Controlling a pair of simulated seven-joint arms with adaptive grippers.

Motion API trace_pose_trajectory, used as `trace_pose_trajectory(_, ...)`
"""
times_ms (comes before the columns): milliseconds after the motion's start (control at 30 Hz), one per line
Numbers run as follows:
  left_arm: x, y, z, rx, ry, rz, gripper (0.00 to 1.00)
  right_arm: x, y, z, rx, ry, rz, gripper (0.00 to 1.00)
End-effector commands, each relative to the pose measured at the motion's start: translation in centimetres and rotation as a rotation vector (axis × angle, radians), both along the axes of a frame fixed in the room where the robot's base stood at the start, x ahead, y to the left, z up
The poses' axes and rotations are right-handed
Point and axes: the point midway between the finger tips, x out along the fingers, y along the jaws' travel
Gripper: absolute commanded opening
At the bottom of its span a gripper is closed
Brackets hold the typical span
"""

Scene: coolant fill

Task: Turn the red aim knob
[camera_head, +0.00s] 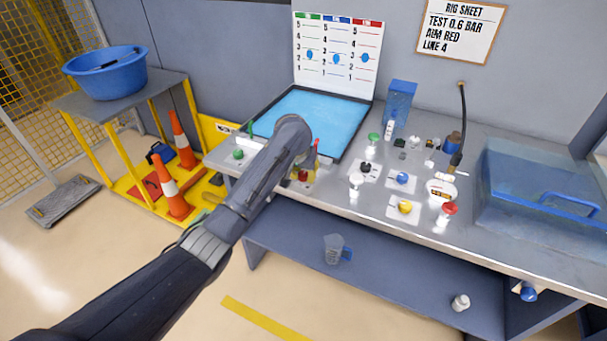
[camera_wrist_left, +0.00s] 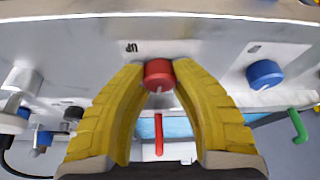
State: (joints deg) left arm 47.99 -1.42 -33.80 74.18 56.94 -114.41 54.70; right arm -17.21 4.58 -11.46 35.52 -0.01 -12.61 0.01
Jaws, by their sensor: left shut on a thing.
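The red aim knob (camera_wrist_left: 158,75) sits between the yellow fingers of my left gripper (camera_wrist_left: 160,82) in the wrist view, and the fingers are shut on it. A red nozzle-like piece (camera_wrist_left: 158,134) stands beyond the knob. The board (camera_head: 337,52) has green, blue and red scales; the blue marker on the red scale (camera_head: 365,58) is near 3. My right gripper is not in view.
A blue knob (camera_wrist_left: 265,74) and a green nozzle-like piece (camera_wrist_left: 298,124) are beside my left fingers. A blue-bottomed tray (camera_head: 318,115) lies behind. Several coloured valves, such as the yellow one (camera_head: 405,207), crowd the bench to the right. A sign (camera_head: 460,28) reads "AIM RED LINE 4".

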Motion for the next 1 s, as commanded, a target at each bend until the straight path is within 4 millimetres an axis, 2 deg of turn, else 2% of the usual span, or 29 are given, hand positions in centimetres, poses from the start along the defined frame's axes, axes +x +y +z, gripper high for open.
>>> trace_pose_trajectory(600, 0.07, -0.02, 0.11, -0.001, -0.002, -0.379, 0.0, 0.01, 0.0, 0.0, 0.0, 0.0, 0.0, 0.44)
trace_pose_trajectory(1000, 0.05, -0.04, 0.1, -0.001, -0.003, -0.46, 0.0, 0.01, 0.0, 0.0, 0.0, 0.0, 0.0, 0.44)
